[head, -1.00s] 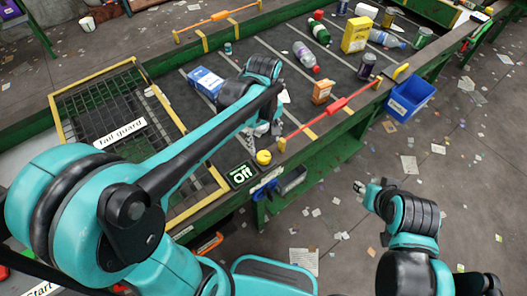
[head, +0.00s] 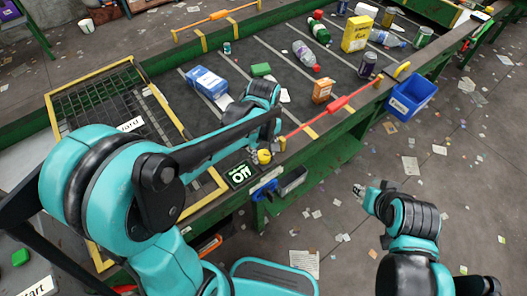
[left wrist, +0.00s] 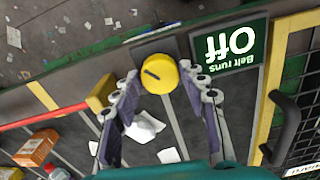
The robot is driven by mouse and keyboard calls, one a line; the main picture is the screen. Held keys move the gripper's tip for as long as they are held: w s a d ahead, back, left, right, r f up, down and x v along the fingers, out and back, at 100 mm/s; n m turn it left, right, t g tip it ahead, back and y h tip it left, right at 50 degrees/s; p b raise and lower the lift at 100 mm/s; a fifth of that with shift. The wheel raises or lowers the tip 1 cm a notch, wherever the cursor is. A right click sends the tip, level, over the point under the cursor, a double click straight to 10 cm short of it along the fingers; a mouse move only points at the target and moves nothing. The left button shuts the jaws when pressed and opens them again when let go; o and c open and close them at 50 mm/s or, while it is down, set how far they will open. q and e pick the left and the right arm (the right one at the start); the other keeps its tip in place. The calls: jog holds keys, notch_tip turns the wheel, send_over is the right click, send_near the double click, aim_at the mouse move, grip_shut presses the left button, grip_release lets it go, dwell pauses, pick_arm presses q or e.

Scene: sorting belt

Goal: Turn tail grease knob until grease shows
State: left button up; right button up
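I see no label on the knob. In the left wrist view the knob (left wrist: 160,74) lies between the fingertips of my left gripper (left wrist: 159,80). The fingers are apart, one on each side, with gaps visible; I see no contact. In the head view the left wrist hangs over the knob and partly hides it. My right gripper (head: 363,191) is off the belt's near side, with its small fingers unclear.
The mesh tail guard (head: 95,95) has a yellow frame. A red bar (head: 312,123) runs along the belt's near edge. Bottles, boxes and cans lie on the belt. A blue bin (head: 410,97) hangs on the near side. The floor at right has scattered paper.

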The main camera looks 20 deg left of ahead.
pick_arm(q)
jog(key=c, duration=0.5)
jog(key=shift+m, duration=0.4)
jog(key=m, duration=0.2)
jog(key=shift+m, duration=0.3)
jog(key=shift+m+p, duration=0.3)
jog(key=shift+m, duration=1.4)
jog(key=o, duration=1.2)
jog(key=shift+c, duration=0.2)
